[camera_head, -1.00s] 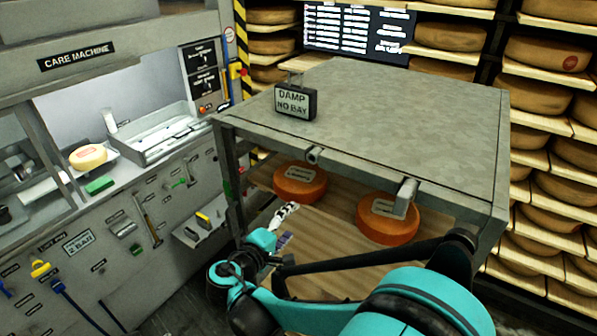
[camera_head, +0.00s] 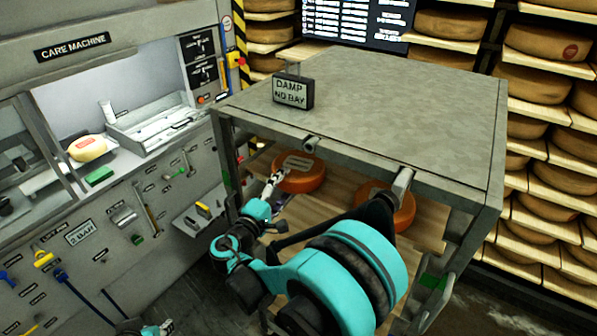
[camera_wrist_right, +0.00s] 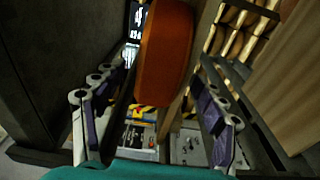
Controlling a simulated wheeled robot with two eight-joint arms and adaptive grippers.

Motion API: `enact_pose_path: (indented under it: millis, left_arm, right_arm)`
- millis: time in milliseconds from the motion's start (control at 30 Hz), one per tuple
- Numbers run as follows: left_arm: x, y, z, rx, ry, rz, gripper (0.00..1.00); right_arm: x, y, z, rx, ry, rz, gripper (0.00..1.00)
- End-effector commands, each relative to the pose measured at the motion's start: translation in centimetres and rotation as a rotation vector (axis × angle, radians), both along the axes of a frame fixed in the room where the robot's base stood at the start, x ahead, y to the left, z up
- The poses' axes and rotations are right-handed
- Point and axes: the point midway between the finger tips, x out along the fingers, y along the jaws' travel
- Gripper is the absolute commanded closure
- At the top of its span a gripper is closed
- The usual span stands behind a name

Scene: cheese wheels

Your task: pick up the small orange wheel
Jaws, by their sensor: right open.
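Two orange wheels with pale labels lie on the wooden shelf under the grey top. The left one (camera_head: 299,174), which looks smaller, is farther in. The other orange wheel (camera_head: 402,214) is partly hidden behind my right arm. My right gripper (camera_head: 273,184) is at the left wheel's near left edge. In the right wrist view an orange wheel (camera_wrist_right: 164,52) stands between the spread fingers of my right gripper (camera_wrist_right: 155,78), with gaps on both sides. A bit of what looks like my left gripper (camera_head: 155,328) shows at the bottom edge; its jaws are unclear.
The grey top (camera_head: 400,100) roofs the shelf closely, with a post at its left corner. A "DAMP NO BAY" sign (camera_head: 293,92) stands on it. Racks of cheese (camera_head: 545,95) fill the back right.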

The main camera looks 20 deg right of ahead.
Motion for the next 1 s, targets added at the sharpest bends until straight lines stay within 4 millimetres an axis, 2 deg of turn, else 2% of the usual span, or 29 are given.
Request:
enact_pose_path:
  millis: [133, 400, 767, 1000]
  left_arm:
    - [0.0, 0.0, 0.0, 0.0, 0.0, 0.0, 0.69]
    - [0.0, 0.0, 0.0, 0.0, 0.0, 0.0, 0.69]
    - [0.0, 0.0, 0.1, 0.0, 0.0, 0.0, 0.69]
    - [0.0, 0.0, 1.0, 0.0, 0.0, 0.0, 0.69]
  right_arm:
    - [0.0, 0.0, 0.0, 0.0, 0.0, 0.0, 0.31]
    - [0.0, 0.0, 0.0, 0.001, 0.001, 0.0, 1.0]
    - [0.0, 0.0, 0.3, -0.002, -0.001, 0.0, 1.0]
    - [0.4, -0.4, 1.5, -0.003, -0.001, -0.001, 1.0]
